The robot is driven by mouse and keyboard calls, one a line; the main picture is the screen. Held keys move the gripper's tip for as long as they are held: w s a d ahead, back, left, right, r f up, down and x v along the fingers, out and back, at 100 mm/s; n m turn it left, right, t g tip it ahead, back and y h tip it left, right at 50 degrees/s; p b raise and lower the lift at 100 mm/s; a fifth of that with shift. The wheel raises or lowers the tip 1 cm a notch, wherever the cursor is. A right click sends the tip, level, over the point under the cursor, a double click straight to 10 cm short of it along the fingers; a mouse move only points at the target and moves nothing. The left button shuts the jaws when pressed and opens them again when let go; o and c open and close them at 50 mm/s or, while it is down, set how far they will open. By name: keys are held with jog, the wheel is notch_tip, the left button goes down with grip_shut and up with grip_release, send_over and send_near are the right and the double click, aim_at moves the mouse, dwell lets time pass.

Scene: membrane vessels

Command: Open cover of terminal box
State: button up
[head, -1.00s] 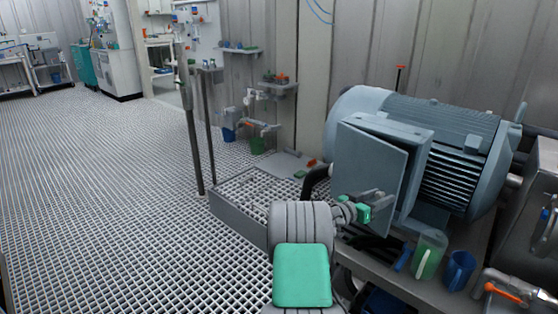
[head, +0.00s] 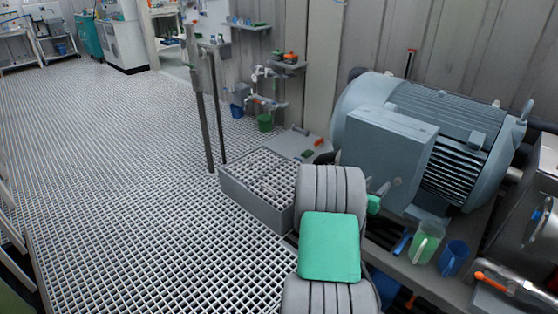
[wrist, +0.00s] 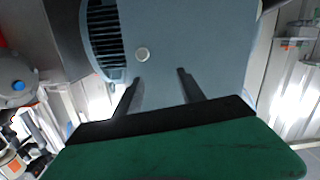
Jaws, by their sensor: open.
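The terminal box (head: 395,140) is a blue-grey box on the near side of the large finned motor (head: 450,110). Its flat cover (head: 385,155) faces me and looks flush with the box; I see no clear gap along its edges. My gripper (head: 379,186) is in front of the lower part of the cover, partly hidden by my arm. In the wrist view my two dark fingers (wrist: 159,76) are apart with nothing between them.
A clear jug with green contents (head: 427,240) and a blue cup (head: 454,257) stand below the motor. An orange-handled valve (head: 495,283) is at the lower right. A low grated step (head: 262,185) lies left of my arm. The grating floor (head: 110,170) is open at left.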

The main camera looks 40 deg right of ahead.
jog(key=w+a+r+n+t+y+p, duration=0.1)
jog(key=w+a+r+y+p, duration=0.1)
jog(key=w+a+r+p, duration=0.3)
jog(key=w+a+r+n+t+y+p, duration=0.1)
jog(key=w+a+r+y, duration=0.25)
jog(key=a, duration=0.45)
jog(key=w+a+r+n+y+p, duration=0.1)
jog(key=a+r+y+p, duration=0.1)
jog(key=a, duration=0.7)
jog(key=w+a+r+n+y+p, duration=0.2)
jog(key=a+r+p, duration=0.1)
jog(key=a, duration=0.6)
jog(key=shift+r+n+t+y+p, duration=0.3)
jog(key=shift+r+y, duration=0.05)
jog(key=shift+r, duration=0.25)
